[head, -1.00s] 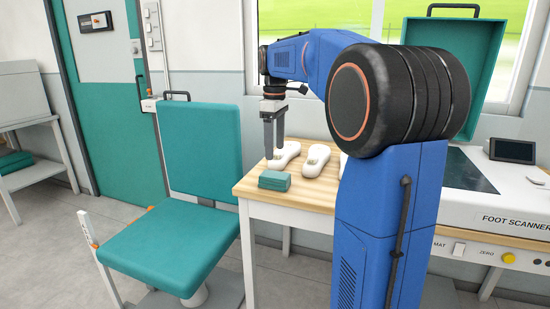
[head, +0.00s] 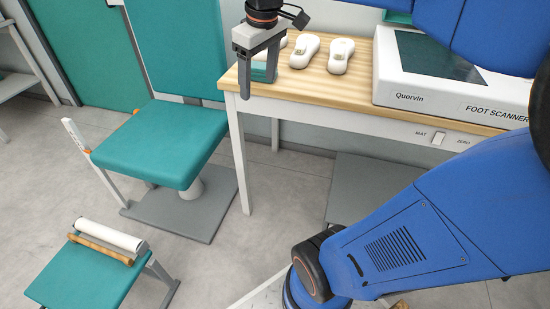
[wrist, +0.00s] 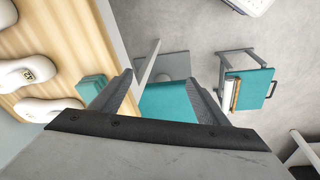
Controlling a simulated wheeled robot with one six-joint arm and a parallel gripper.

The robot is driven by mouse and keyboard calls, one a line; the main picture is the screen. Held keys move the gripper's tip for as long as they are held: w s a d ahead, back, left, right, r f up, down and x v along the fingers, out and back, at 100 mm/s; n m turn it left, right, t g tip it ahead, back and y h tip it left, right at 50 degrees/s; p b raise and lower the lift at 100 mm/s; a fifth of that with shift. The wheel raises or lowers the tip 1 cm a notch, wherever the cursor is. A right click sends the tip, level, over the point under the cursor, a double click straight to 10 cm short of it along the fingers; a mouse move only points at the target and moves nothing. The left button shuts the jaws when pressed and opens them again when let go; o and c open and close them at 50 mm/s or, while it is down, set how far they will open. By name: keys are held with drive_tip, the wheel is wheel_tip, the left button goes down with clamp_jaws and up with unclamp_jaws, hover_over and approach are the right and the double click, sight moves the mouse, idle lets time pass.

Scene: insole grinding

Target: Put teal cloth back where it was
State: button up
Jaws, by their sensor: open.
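The folded teal cloth (head: 262,72) lies on the wooden table top, near its left end. In the head view my gripper partly hides it. The wrist view shows the cloth (wrist: 92,89) as a small teal block near the table edge, left of the fingers. My gripper (head: 258,88) is open, pointing down at the table's left end. In the wrist view nothing is between the fingertips (wrist: 160,79). They appear over the space beside the table, with the chair's teal seat (wrist: 168,103) below.
White foot-shaped forms (head: 341,56) stand right of the cloth. The foot scanner (head: 455,95) fills the table further right. A teal chair (head: 160,140) stands left of the table. A teal footrest (head: 78,278) with a white roll (head: 110,235) stands at front left. Bare floor lies between.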

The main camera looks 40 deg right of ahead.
drive_tip(key=s+a+f+m+t, duration=0.2)
drive_tip(key=s+a+f, duration=0.3)
drive_tip(key=s+f, duration=0.8)
drive_tip(key=shift+s+f+m, duration=0.25)
drive_tip(key=shift+s+m, duration=0.4)
drive_tip(key=shift+m, duration=0.15)
drive_tip(key=shift+a, duration=0.1)
